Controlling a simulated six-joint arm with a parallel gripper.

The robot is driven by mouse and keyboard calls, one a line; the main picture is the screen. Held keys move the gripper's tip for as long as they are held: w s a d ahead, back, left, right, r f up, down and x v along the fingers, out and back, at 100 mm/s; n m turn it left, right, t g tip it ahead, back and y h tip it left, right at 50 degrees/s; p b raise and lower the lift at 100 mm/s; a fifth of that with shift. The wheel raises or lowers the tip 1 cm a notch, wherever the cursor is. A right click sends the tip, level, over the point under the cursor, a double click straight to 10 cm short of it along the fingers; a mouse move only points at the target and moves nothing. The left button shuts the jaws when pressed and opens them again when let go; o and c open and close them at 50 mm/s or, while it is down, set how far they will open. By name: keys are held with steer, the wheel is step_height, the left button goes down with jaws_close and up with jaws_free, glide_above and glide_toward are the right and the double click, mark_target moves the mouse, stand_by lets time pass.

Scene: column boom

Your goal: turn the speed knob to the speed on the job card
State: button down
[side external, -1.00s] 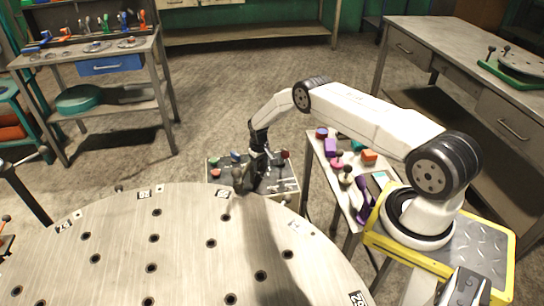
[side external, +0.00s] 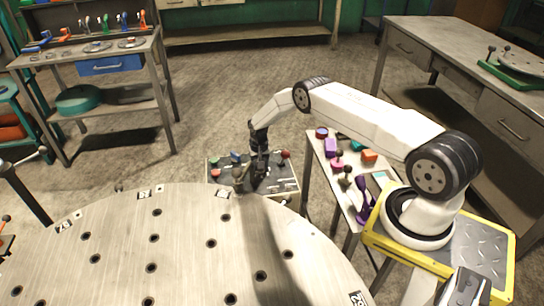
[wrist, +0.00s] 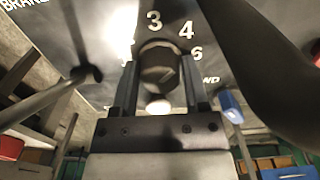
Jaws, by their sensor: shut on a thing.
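The control box (side external: 286,188) stands on the floor side of the round metal table, with coloured buttons and levers on its top. My gripper (side external: 258,172) is down at the box; the knob is hidden there. In the wrist view my gripper (wrist: 159,64) has one finger on each side of the dark, faceted speed knob (wrist: 160,58) and is shut on it. The digits 3, 4 and 6 show on the panel (wrist: 205,20) around the knob. Its pointer cannot be made out. No job card can be read in either view.
The round table (side external: 110,240) with holes and small number tags fills the foreground. A narrow side table (side external: 322,160) with coloured knobs and parts stands right of the box.

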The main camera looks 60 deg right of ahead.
stand_by(0.4)
steer(key=shift+c, duration=0.5)
jaws_free()
steer(key=shift+r, duration=0.1)
steer(key=shift+r, duration=3.85)
